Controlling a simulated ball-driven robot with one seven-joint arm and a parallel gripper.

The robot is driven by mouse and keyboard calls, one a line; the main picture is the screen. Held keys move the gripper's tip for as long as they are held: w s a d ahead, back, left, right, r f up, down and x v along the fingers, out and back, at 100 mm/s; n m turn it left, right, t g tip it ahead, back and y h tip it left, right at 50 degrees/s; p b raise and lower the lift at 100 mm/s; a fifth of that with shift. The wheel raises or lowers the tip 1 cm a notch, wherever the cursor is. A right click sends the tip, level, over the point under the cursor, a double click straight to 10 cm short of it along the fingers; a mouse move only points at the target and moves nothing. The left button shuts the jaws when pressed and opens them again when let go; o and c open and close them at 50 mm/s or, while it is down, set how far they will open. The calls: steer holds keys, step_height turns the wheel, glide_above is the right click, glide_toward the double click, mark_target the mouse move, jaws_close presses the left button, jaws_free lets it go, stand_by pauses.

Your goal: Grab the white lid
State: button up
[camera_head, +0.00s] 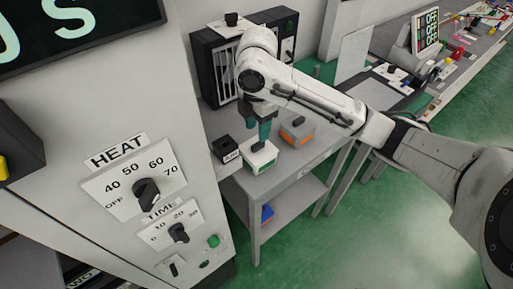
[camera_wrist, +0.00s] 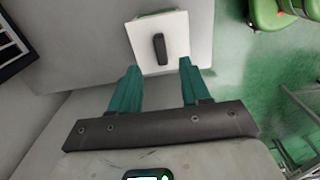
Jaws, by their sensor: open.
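The white lid (camera_wrist: 173,45) is a square plate with a dark upright handle (camera_wrist: 160,49) at its middle, seen from above in the wrist view. It sits on a white and green box (camera_head: 259,158) on the grey table in the head view. My gripper (camera_wrist: 157,72) has two green fingers, open, one on each side of the lid's near part in the picture, with the handle between and beyond the tips. In the head view my gripper (camera_head: 262,138) points down just over the lid and hides part of it. No contact is clear.
An orange and grey box (camera_head: 297,130) with a dark handle stands close on the right. A small black box (camera_head: 223,148) is on the left. A black cabinet (camera_head: 216,75) stands behind. A white panel with knobs (camera_head: 141,182) is at the left front.

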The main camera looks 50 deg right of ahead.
mark_target(258, 143)
steer(key=shift+s+f+p, duration=0.1)
steer(key=shift+f+p, duration=0.4)
steer(key=shift+f, duration=2.35)
steer(key=shift+c, duration=0.4)
jaws_close()
